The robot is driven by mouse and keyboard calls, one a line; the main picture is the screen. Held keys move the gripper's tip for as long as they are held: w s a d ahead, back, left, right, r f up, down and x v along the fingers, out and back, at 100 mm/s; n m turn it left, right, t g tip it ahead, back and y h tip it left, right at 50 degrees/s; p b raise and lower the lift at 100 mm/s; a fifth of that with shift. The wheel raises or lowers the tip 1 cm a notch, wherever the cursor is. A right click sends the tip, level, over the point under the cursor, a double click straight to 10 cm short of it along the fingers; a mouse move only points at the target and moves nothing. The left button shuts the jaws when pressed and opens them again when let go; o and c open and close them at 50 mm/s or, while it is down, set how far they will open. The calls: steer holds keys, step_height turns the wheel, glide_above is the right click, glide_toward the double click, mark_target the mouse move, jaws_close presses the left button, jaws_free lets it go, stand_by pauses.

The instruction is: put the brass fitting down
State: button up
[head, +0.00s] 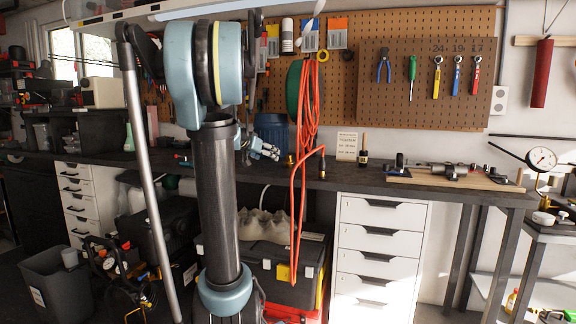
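My gripper (270,152) is a small blue-grey and dark shape just above the workbench (400,184), to the right of my upright arm link. It is too small and partly covered to tell whether its fingers are open or shut, or whether they hold anything. A small brass-coloured piece (290,160) shows just right of the fingertips, near the hanging orange hose. It may be the brass fitting. I cannot tell whether it touches the gripper or the bench.
The orange hose (303,130) hangs down past the bench edge. A dark bottle (363,152) and a small sign (347,147) stand to its right. A board with a metal tool (455,170) lies further right.

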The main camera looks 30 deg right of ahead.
mark_target(287, 156)
steer(key=shift+m+h, duration=0.3)
steer(key=r+x, duration=0.1)
steer(key=x, duration=0.5)
steer(key=w+r+x, duration=0.1)
steer(key=x, duration=0.6)
steer(key=r+x, duration=0.1)
steer(key=x, duration=0.6)
steer(key=shift+w+d, duration=0.2)
steer(key=shift+d, duration=0.25)
steer(key=shift+c, duration=0.2)
steer(key=c, duration=1.3)
steer(key=shift+r, duration=0.1)
